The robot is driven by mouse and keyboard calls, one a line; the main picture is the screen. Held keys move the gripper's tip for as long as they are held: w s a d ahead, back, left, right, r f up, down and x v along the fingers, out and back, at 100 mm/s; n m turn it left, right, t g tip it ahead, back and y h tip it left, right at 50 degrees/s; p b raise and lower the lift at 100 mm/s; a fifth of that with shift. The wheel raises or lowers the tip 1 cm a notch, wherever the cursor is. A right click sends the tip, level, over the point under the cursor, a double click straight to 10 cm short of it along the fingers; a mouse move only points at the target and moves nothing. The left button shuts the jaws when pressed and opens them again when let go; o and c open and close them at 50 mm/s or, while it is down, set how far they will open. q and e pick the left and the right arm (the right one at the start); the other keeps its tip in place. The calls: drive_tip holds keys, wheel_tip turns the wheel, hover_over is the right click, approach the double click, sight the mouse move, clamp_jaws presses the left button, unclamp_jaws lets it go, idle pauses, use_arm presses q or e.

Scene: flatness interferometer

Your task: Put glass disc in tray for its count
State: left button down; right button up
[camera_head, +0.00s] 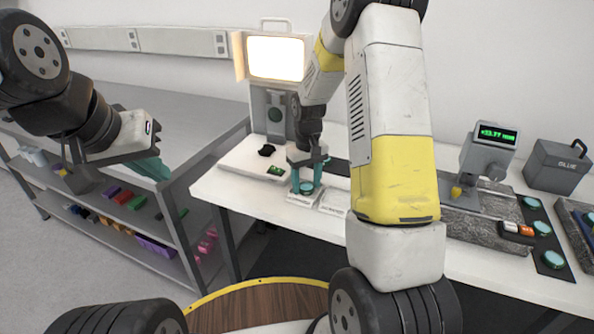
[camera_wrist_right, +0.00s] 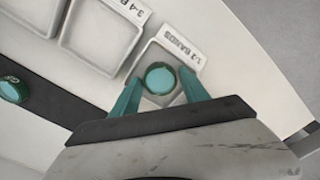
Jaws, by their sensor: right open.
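A round teal glass disc (camera_wrist_right: 160,78) shows in the right wrist view inside the outline of the white square tray labelled "1-2 BANDS" (camera_wrist_right: 146,64). My right gripper (camera_wrist_right: 160,95) is open, with one teal finger on each side of the disc. Whether the fingers touch it I cannot tell. The neighbouring tray labelled "3-4 B…" (camera_wrist_right: 100,38) looks empty.
Another disc (camera_wrist_right: 12,90) lies on a dark strip beside the trays. The interferometer with a lit screen (camera_head: 276,58) stands behind.

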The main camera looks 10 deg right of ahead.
sight(306, 186)
wheel_tip(306, 186, up, 12)
drive_tip(key=s+r+m+t+y, duration=0.1)
drive_tip(key=s+r+t, duration=0.2)
drive_tip(key=s+r, duration=0.8)
drive_tip(key=s+a+r+m+t+y, duration=0.1)
drive_tip(key=s+a+r+t, duration=0.1)
drive_tip(key=s, duration=1.1)
drive_tip(key=shift+s+r+t, duration=0.15)
drive_tip(key=shift+r+t, duration=0.2)
drive_tip(key=shift+t, duration=0.25)
drive_tip(key=shift+a, duration=0.1)
